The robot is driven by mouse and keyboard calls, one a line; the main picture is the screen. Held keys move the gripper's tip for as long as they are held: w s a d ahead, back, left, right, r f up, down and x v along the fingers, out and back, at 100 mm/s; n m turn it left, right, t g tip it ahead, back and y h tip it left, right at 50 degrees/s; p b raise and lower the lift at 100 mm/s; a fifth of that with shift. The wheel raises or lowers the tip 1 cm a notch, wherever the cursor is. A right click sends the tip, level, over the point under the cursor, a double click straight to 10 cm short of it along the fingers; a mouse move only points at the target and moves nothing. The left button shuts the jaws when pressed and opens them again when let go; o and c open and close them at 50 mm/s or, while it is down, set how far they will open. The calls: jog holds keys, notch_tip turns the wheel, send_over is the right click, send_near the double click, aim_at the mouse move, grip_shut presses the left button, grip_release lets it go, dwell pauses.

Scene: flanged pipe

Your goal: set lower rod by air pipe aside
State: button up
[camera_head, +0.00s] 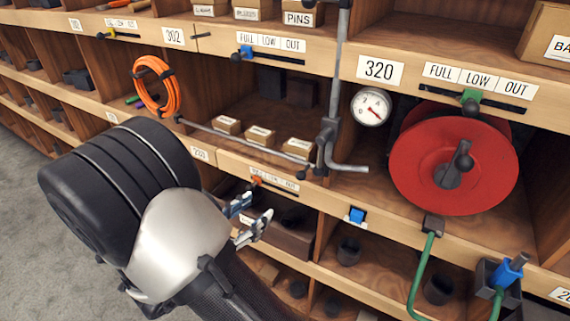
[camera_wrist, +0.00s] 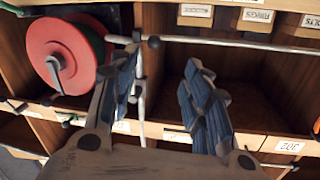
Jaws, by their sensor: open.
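The lower rod (camera_head: 245,139) is a thin grey bar lying across the front of an open shelf bay, its right end near the upright grey air pipe (camera_head: 339,75). In the wrist view, which looks upside down, the rod (camera_wrist: 240,44) runs across the top, with a dark knob at its left end. My gripper (camera_head: 252,216) is open and empty, below the rod in the head view. Contact with the rod is not visible.
A pressure gauge (camera_head: 371,107) and a red reel (camera_head: 455,166) are right of the pipe. An orange cable coil (camera_head: 156,86) hangs by the rod's left end. Small labelled boxes (camera_head: 260,136) sit behind the rod. A green hose (camera_head: 421,275) hangs lower right.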

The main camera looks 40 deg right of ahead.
aim_at(297, 178)
jog(key=shift+g, duration=0.3)
jog(key=w+d+b, duration=0.1)
jog(key=d, duration=0.4)
jog(key=w+d+b, duration=0.1)
jog(key=d, duration=0.5)
jog(key=d+b, duration=0.1)
jog(key=d, duration=0.5)
jog(key=shift+w+d+r, duration=0.1)
jog(key=shift+w+r, duration=0.1)
jog(key=shift+w, duration=0.2)
grip_shut()
